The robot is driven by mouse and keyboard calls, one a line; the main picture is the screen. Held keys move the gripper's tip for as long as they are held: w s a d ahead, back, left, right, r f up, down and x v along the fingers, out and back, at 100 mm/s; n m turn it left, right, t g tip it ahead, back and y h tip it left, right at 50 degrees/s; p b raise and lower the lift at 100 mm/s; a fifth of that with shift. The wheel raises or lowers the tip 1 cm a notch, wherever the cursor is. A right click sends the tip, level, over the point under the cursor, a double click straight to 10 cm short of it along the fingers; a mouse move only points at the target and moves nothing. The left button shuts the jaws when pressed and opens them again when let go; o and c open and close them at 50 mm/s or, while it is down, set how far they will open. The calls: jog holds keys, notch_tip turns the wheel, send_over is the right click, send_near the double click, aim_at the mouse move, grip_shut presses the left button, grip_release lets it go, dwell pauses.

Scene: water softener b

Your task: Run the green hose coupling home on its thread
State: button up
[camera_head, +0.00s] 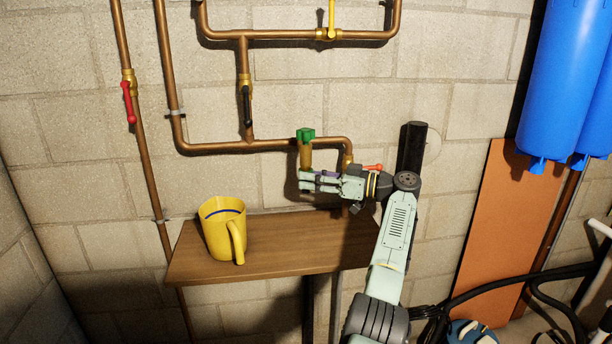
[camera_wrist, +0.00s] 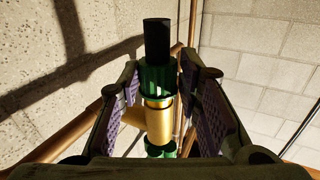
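In the wrist view the green ribbed hose coupling (camera_wrist: 158,78) sits in line with a brass fitting (camera_wrist: 159,121), with a short black hose end (camera_wrist: 157,38) on its other side. My gripper (camera_wrist: 161,82) is open. Its two purple-padded fingers stand on either side of the coupling, with a gap showing at each side. In the head view my gripper (camera_head: 304,182) points left, just below the brass fitting (camera_head: 305,157) with a green knob-like part (camera_head: 306,135) on top. The coupling and hose end cannot be made out there. How far the coupling is threaded cannot be told.
Copper pipes (camera_head: 210,148) run along the block wall around the fitting. A red lever (camera_head: 373,167) is close to my wrist. Below is a wooden shelf (camera_head: 280,258) with a yellow jug (camera_head: 223,235) at its left. Blue tanks (camera_head: 562,75) hang at the right.

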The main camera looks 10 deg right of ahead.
jog(key=shift+o, duration=1.2)
jog(key=shift+f, duration=0.15)
jog(key=shift+f+b, duration=0.25)
jog(key=shift+b, duration=0.25)
jog(key=m+t+h, duration=0.3)
jog(key=m+h, duration=0.2)
jog(key=h, duration=0.1)
jog(key=a+m+t+h, duration=0.1)
jog(key=m+t+h, duration=0.2)
jog(key=m+h, duration=0.2)
jog(key=a+m+t+h, duration=0.1)
jog(key=m+t+h, duration=0.2)
jog(key=m+h, duration=0.2)
jog(key=shift+s+r+t+h, duration=0.1)
jog(key=shift+s+t+h, duration=0.1)
jog(key=shift+h, duration=0.7)
jog(key=shift+s+t+h, duration=0.2)
jog(key=shift+h, duration=0.7)
